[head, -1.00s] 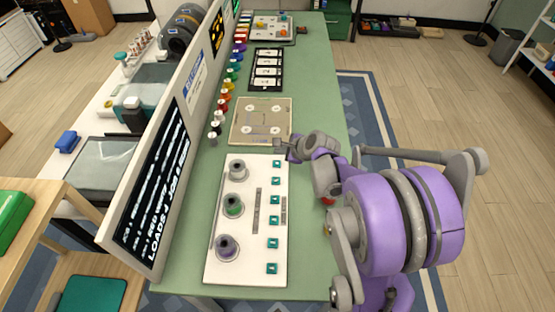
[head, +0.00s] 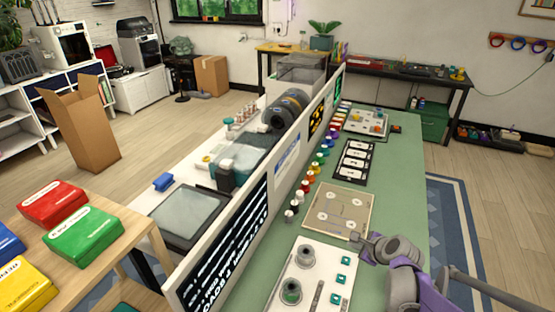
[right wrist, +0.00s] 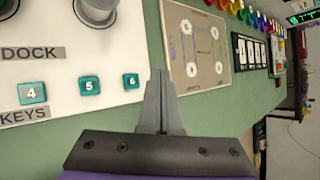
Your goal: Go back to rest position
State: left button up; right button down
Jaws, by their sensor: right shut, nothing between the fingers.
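My right gripper (head: 366,247) shows at the lower right of the head view, over the green table by the near right corner of a beige board (head: 336,222). Its shut, empty fingers (right wrist: 160,102) show in the right wrist view, above bare green tabletop between the white panel and the beige board. The purple and grey right arm runs off the lower right of the head view. My left gripper is in neither view.
The white panel (head: 325,262) with round knobs and teal keys lies close to the right gripper. A long upright display board (head: 228,245) borders the green table (head: 405,185) on the left. Coloured knobs line the board's foot.

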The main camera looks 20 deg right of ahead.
jog(key=s+a+r+n+g+p, duration=0.1)
jog(key=s+a+r+n, duration=0.1)
jog(key=s+a+n, duration=0.4)
jog(key=s+a+r+n+g+p, duration=0.1)
jog(key=s+a+r+n, duration=0.2)
jog(key=a+n, duration=0.5)
jog(key=s+a+n+g+p, duration=0.1)
jog(key=s+a+n+p, duration=0.1)
jog(key=s+a+n, duration=0.5)
jog(key=shift+s+a+r+n+g, duration=0.15)
jog(key=shift+s+r+n+g, duration=0.2)
jog(key=shift+s+n, duration=2.2)
jog(key=shift+w+n, duration=0.35)
